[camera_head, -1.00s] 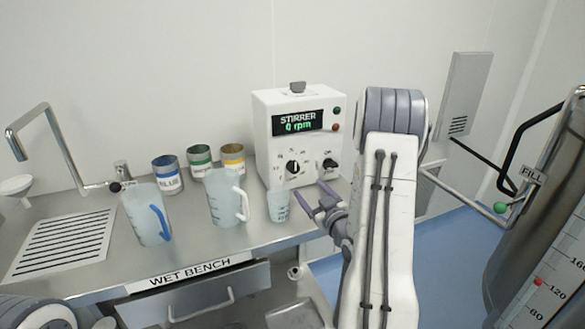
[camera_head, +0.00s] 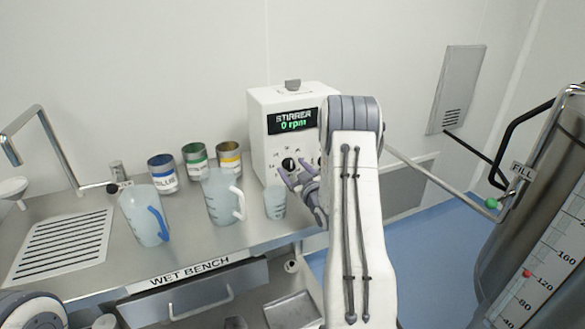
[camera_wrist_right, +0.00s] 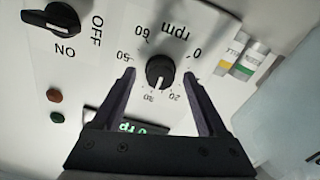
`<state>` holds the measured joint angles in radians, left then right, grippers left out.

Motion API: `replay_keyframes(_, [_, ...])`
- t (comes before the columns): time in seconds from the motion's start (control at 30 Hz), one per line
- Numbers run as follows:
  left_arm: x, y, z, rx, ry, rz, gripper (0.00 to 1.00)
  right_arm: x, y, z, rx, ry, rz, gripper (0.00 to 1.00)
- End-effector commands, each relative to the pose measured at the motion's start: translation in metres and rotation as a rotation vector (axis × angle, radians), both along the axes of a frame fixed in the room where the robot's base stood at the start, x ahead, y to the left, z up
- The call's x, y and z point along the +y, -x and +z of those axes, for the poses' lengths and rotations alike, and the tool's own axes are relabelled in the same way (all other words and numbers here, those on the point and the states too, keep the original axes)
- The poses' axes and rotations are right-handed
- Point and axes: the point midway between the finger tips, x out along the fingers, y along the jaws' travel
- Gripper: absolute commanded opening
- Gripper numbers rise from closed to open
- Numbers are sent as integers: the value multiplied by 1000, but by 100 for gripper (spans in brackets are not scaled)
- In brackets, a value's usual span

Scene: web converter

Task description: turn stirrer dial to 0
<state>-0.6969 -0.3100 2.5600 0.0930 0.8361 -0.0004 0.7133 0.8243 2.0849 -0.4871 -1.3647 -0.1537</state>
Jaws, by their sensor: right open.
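The stirrer (camera_head: 258,140) is a white box at the back right of the bench, and its display reads 0 rpm. Its black rpm dial (camera_wrist_right: 160,71) shows upside down in the wrist view. A white mark on the dial points down in that view, between the small numbers near 20 and 30; the 0 label (camera_wrist_right: 197,53) is to the upper right. My right gripper (camera_wrist_right: 159,76) is open, with one finger on each side of the dial; contact is not clear. In the head view the right gripper (camera_head: 291,176) is at the panel's lower part. My left gripper is out of view.
A black ON/OFF knob (camera_wrist_right: 60,20) is beside the dial. A small beaker (camera_head: 275,203) stands close to my right gripper. Two jugs (camera_head: 222,197) and several labelled cans (camera_head: 196,163) stand to the left. A steel tank (camera_head: 540,240) is at right.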

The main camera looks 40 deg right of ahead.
Motion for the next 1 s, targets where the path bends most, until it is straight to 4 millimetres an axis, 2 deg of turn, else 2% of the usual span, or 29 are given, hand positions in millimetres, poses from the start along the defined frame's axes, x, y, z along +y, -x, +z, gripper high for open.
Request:
replay_keyframes(0.2, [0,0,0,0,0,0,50,1,-1,0,0,0,1,76])
replay_keyframes(0.27, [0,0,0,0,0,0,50,1,-1,0,0,0,1,53])
replay_keyframes(0.3, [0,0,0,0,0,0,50,1,-1,0,0,0,1,38])
replay_keyframes(0.37, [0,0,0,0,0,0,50,1,-1,0,0,0,1,15])
replay_keyframes(0.4, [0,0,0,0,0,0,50,1,-1,0,0,0,1,0])
replay_keyframes(0.73, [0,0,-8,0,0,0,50,1,0,-2,8,35,1,0])
replay_keyframes(1.0, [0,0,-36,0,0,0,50,1,0,-6,43,190,2,0])
